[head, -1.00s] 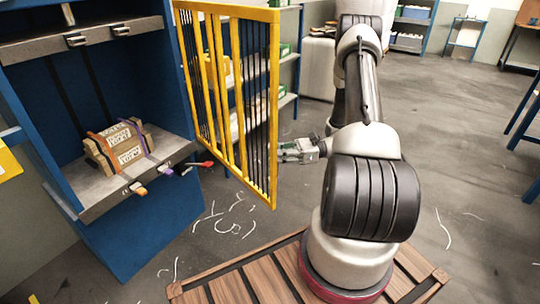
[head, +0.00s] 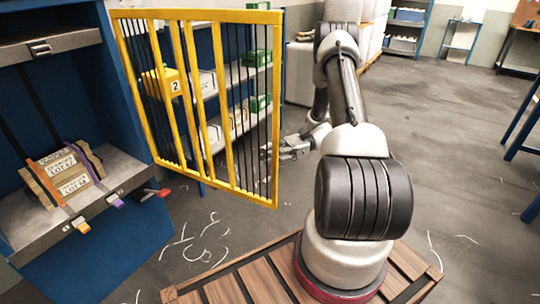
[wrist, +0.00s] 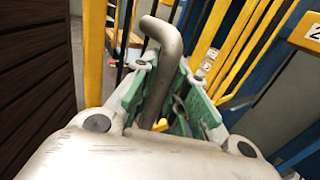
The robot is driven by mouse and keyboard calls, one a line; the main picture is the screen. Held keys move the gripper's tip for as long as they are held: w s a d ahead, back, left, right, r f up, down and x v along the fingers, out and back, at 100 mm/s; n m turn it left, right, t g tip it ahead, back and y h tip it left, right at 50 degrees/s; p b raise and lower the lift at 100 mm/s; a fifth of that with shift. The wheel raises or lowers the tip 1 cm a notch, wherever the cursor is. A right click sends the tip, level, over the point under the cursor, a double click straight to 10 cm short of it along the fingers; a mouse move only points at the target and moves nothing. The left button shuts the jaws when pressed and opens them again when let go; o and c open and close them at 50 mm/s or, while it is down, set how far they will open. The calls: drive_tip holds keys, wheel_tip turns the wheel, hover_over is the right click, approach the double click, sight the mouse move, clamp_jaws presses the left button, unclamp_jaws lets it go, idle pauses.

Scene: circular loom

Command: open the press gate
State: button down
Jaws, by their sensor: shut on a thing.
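The press gate (head: 187,100) is a yellow frame with black vertical bars. It stands swung out from the blue press (head: 115,85), its far-left side by the press post and its free edge towards my arm. My gripper (head: 272,152) is at that free edge. In the wrist view, a bent grey metal handle (wrist: 163,45) stands between the green-padded fingers of my gripper (wrist: 168,88), which are shut on it. The handle's lower part is partly hidden by the gripper body. Yellow gate bars show behind it.
A strapped bale (head: 65,175) lies on the grey press bed (head: 118,165), with a red-handled lever (head: 156,193) at its edge. Shelves with boxes (head: 258,80) stand behind the gate. The floor (head: 440,110) to the right is open.

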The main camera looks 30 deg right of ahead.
drive_tip(key=shift+s, duration=0.15)
drive_tip(key=c, duration=1.4)
unclamp_jaws()
drive_tip(key=shift+d, duration=0.1)
drive_tip(key=d, duration=1.2)
drive_tip(key=shift+s, duration=0.3)
